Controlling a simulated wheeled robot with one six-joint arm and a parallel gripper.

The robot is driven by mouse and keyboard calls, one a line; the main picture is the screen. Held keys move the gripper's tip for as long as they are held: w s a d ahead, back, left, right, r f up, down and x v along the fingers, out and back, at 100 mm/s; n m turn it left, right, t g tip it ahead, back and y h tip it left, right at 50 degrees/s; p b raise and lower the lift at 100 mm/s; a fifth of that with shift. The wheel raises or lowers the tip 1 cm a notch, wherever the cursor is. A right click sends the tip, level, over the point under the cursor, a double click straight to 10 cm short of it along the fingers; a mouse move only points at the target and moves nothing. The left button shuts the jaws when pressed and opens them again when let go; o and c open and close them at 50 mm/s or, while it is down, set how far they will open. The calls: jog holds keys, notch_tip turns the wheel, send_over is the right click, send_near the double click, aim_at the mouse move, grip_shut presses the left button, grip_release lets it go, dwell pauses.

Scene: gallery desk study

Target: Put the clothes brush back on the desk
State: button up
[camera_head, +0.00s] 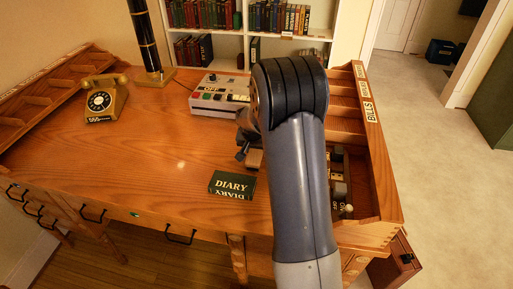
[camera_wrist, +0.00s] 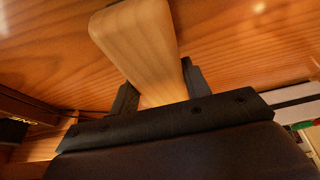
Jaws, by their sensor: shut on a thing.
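The clothes brush (camera_wrist: 137,45) shows in the wrist view as a pale wooden block with rounded ends. My gripper (camera_wrist: 160,92) is shut on it, with one dark finger on each side. In the head view my gripper (camera_head: 242,149) is over the right part of the desk (camera_head: 150,165), partly hidden by my arm. A small tan piece of the brush (camera_head: 255,159) shows beside it there. The bristles are hidden. I cannot tell whether the brush touches the desk top.
A green diary (camera_head: 232,185) lies near the desk's front edge. A grey machine with buttons (camera_head: 217,96) stands behind my gripper. A yellow telephone (camera_head: 104,99) and a black-and-gold column (camera_head: 147,38) are at the back left. Pigeonholes (camera_head: 366,130) line the right side. The desk's middle is clear.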

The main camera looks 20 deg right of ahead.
jog(key=shift+f+b, duration=0.6)
jog(key=shift+f, duration=0.05)
jog(key=o, duration=1.7)
jog(key=shift+r, duration=0.15)
jog(key=shift+r+p, duration=2.35)
jog(key=shift+r, duration=1.55)
jog(key=shift+f, duration=0.15)
jog(key=shift+f+b, duration=1.7)
jog(key=shift+f, duration=1.05)
jog(key=shift+r, duration=0.2)
